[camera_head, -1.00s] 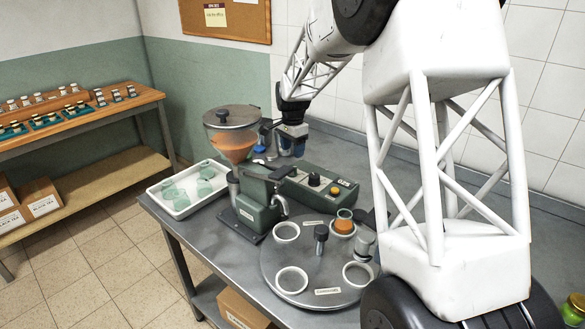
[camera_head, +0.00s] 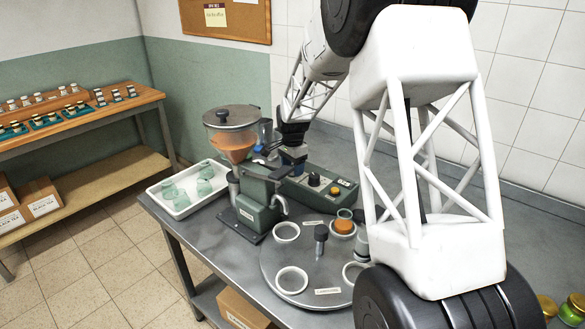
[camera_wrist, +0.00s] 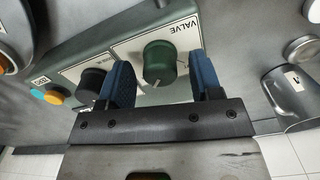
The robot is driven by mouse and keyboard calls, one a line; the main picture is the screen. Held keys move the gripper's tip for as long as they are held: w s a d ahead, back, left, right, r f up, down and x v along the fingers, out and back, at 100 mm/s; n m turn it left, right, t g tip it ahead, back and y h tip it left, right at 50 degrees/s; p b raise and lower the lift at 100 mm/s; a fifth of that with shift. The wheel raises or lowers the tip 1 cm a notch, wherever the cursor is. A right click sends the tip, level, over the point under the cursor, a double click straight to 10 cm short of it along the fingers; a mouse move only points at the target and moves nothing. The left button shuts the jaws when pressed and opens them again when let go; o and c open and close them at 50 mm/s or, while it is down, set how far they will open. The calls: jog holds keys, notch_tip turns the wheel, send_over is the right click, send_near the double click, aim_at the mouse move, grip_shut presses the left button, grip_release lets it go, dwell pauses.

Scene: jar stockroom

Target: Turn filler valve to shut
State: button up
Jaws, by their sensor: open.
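The green valve knob (camera_wrist: 160,62) sits on a white plate marked VALVE in the wrist view, with a pale pointer mark at its lower edge. My gripper (camera_wrist: 159,64) is open, its two blue fingers apart on either side of the knob as pictured. I cannot tell whether either finger touches it. In the head view my gripper (camera_head: 293,154) is over the far end of the green control box (camera_head: 325,189), beside the filler. The filler (camera_head: 258,195) has a clear hopper (camera_head: 233,143) with orange contents. The valve knob is hidden there by my gripper.
A black knob (camera_wrist: 91,82) is close beside the left finger. A round turntable (camera_head: 318,276) with several cups stands in front of the box. A white tray (camera_head: 172,211) of green jars is left of the filler. The bench behind is partly hidden by my arm.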

jog(key=shift+f, duration=0.25)
jog(key=shift+c, duration=0.4)
jog(key=c, duration=0.8)
jog(key=shift+c, duration=0.2)
